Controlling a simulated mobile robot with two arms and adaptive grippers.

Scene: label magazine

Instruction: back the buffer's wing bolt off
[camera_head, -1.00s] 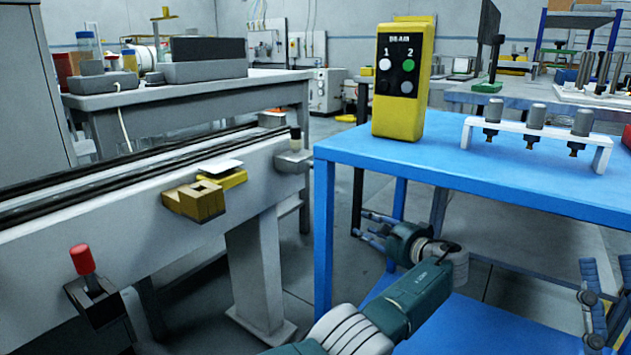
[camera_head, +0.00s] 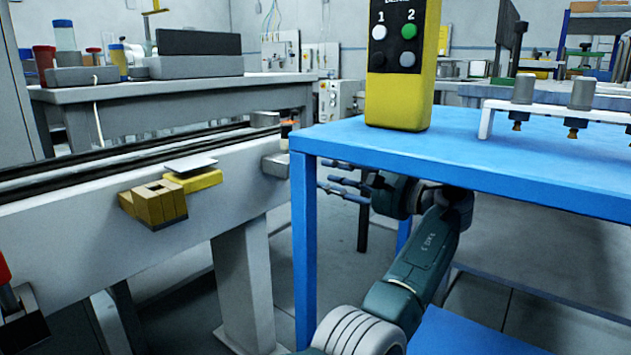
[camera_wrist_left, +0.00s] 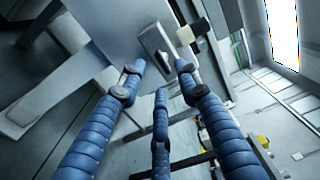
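My left gripper (camera_head: 335,186) is beyond the blue table's near left leg, below the tabletop level, with its fingers pointing left toward the conveyor's end. Its blue fingers are spread and empty, as the left wrist view (camera_wrist_left: 158,85) also shows. A small grey block (camera_head: 275,164) sits on the conveyor's end, left of the fingertips and apart from them. A grey block with a dark slot (camera_wrist_left: 154,48) lies ahead of the fingertips in the left wrist view. I cannot make out a wing bolt in either view. My right gripper is out of view.
A yellow bracket (camera_head: 155,203) sticks out from the conveyor (camera_head: 90,210). Floor shows between conveyor and table.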

